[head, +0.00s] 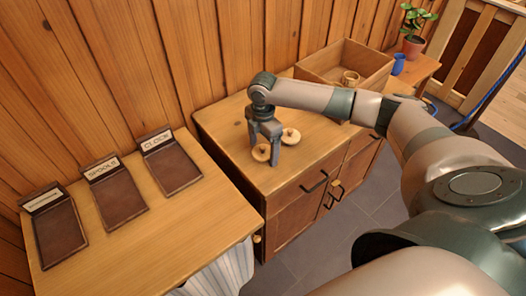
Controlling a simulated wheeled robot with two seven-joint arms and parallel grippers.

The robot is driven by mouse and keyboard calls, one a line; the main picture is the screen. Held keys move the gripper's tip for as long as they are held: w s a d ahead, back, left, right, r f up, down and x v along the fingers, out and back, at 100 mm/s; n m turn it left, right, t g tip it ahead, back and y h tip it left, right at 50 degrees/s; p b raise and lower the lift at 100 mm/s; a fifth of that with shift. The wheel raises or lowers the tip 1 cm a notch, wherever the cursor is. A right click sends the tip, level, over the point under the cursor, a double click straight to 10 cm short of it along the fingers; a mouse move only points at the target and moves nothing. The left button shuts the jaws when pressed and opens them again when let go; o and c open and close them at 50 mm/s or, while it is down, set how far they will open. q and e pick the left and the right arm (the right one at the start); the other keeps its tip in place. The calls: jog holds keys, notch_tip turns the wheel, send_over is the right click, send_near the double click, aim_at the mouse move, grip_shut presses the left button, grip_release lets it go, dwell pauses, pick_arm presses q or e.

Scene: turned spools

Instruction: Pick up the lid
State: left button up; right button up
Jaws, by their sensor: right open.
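Two small round pale wooden pieces lie on the wooden cabinet top (225,122). The nearer round piece (260,154) is under my right gripper (264,155), and the other round piece (291,137) lies just behind it to the right. The farther one seems to have a small knob on top, like a lid. I cannot tell for sure which of the two is the lid. My right gripper points down and is open, with its fingers at the nearer piece and partly hiding it. I cannot tell whether they touch it. My left gripper is out of view.
An open wooden box (322,72) with a turned wooden piece (349,78) inside stands at the cabinet's back right. Three dark labelled trays (116,198) lie on the left table (185,235). A blue vase (398,64) and potted plant (413,44) stand farther right.

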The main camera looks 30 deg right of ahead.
aim_at(263, 146)
jog(key=shift+c, duration=0.3)
jog(key=c, duration=1.1)
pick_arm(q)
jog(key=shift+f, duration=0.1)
pick_arm(e)
jog(key=shift+o, duration=0.2)
jog(key=shift+r, duration=0.15)
jog(key=shift+r+b, duration=0.35)
jog(key=shift+r, duration=0.25)
notch_tip(263, 146, up, 3)
jog(key=shift+w+f+b, duration=0.1)
jog(key=shift+f+b, duration=0.1)
jog(key=shift+b, duration=0.3)
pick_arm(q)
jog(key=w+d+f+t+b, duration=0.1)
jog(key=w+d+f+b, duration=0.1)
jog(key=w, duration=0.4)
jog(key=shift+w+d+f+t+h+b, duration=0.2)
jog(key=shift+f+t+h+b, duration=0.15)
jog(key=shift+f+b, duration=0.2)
pick_arm(e)
jog(key=s+d+r, duration=0.2)
jog(key=d+r, duration=0.5)
jog(key=d, duration=0.4)
jog(key=shift+s+d, duration=0.2)
jog(key=shift+s, duration=0.1)
